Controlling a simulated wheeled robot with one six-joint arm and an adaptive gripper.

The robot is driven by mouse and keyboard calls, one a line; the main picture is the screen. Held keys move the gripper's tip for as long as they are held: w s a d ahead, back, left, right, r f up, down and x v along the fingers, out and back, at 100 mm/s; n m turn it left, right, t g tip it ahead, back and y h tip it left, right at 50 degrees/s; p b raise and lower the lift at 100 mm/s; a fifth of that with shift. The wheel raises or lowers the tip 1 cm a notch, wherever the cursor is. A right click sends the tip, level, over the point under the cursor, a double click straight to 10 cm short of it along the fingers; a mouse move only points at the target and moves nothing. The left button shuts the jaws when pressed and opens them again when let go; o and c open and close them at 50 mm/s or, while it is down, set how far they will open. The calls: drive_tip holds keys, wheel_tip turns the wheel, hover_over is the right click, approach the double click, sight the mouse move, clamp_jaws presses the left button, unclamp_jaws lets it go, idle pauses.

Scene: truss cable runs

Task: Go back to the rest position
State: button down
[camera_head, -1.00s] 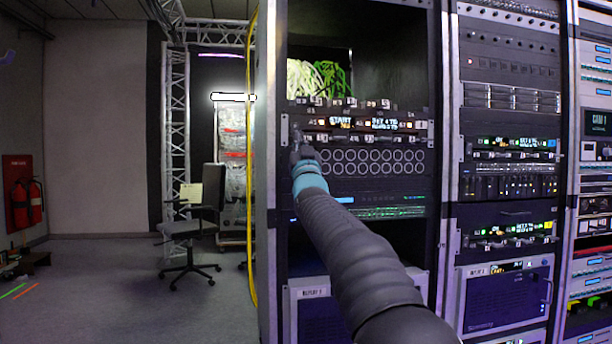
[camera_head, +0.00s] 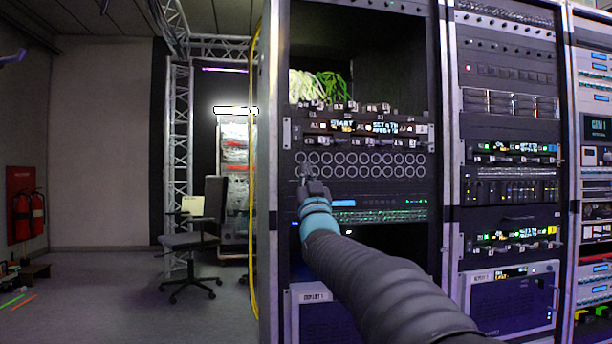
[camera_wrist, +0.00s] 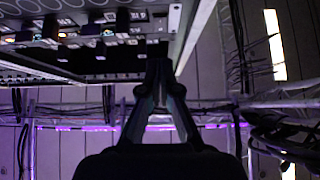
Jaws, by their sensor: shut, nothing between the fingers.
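My gripper (camera_head: 308,177) is in front of the rack (camera_head: 268,200) at the left end of the panel with two rows of round ports (camera_head: 365,163). My dark sleeved arm reaches up to it from the lower right. In the wrist view, my gripper (camera_wrist: 158,66) has its fingertips together with nothing between them. The lit panel with small displays (camera_head: 360,126) is just above the ports. Whether the gripper touches the rack front cannot be told.
Green and white cables (camera_head: 322,87) lie in the upper rack opening. More equipment racks (camera_head: 508,180) stand to the right. A yellow cable (camera_head: 253,220) runs down the rack's left side. An office chair (camera_head: 190,240) and a truss (camera_head: 180,150) stand left, with open floor in front.

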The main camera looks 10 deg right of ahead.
idle(0.3)
drive_tip(key=w+f+g, duration=0.2)
drive_tip(key=f+g, duration=0.1)
drive_tip(key=f, duration=0.5)
drive_tip(key=w+f+g, duration=0.3)
drive_tip(key=f+g, duration=0.1)
drive_tip(key=f, duration=0.4)
drive_tip(key=s+f+g, duration=0.4)
drive_tip(key=s+f, duration=0.1)
drive_tip(key=f, duration=0.4)
drive_tip(key=s+d+f+g+p, duration=0.15)
drive_tip(key=s+f+g, duration=0.35)
drive_tip(key=s+f, duration=0.6)
drive_tip(key=s+f+g+p, duration=0.1)
drive_tip(key=s+g+p, duration=0.1)
drive_tip(key=s, duration=1.4)
drive_tip(key=s+d+f+g+h+p, duration=0.1)
drive_tip(key=s+g+p, duration=0.1)
drive_tip(key=s, duration=1.5)
drive_tip(key=shift+f+g+p, duration=0.3)
drive_tip(key=shift+f+p, duration=0.05)
drive_tip(key=shift+p, duration=0.25)
